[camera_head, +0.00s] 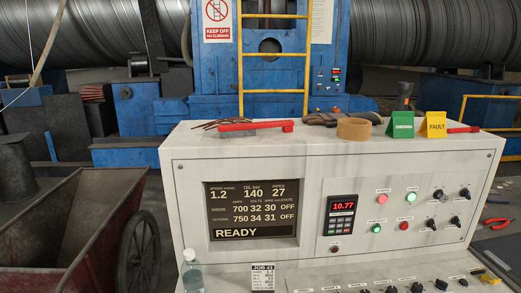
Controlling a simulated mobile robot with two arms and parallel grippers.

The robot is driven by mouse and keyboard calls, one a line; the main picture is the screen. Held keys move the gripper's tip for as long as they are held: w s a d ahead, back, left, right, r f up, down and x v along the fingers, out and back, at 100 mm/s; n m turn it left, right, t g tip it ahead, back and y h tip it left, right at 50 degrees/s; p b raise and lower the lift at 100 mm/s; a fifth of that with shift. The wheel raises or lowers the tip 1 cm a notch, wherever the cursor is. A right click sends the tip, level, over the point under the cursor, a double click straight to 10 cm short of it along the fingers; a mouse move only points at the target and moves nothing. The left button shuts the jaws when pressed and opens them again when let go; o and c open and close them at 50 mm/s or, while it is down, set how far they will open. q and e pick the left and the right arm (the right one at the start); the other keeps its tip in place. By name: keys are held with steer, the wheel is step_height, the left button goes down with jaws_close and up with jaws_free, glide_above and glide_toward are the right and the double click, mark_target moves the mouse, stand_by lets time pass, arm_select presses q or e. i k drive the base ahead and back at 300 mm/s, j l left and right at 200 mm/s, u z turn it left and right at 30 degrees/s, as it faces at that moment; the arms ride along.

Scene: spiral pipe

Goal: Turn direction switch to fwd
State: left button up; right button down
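A white control console (310,165) fills the middle and right. Black rotary switches sit at the right of its upright face, including an upper one (464,193) and a lower one (456,221). A row of dark switches (415,287) runs along the sloped lower panel, cut off by the bottom edge. The labels are too small to read, so I cannot tell which is the direction switch or where it points. Neither of my grippers is in view.
A display (252,211) reads READY. A keypad (339,216) shows 10.77. A clear bottle (191,272) stands at the console's lower left. A red cart (75,225) stands left.

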mark_target(465, 193)
steer(key=z, duration=1.35)
steer(key=i+l+u, duration=0.4)
steer(key=l, duration=0.15)
steer(key=k, duration=0.1)
